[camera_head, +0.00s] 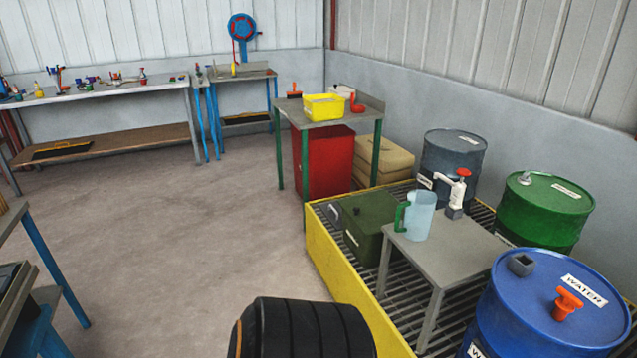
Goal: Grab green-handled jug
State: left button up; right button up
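The jug (419,217) is pale blue and translucent with a green handle (400,216) on its left side. It stands upright on a small grey table (455,256) in the right half of the head view, close to a white pump with a red knob (460,185). Neither of my grippers shows in this view.
The small table stands on a yellow-sided grated platform (340,262) with a green box (364,225). Blue (545,310), green (543,212) and grey (452,165) drums crowd its right side. A green-legged table (335,120) is behind. The floor (200,240) at left centre is clear.

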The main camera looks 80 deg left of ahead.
aim_at(420, 206)
jog(key=j+u, duration=0.1)
jog(key=u, duration=1.85)
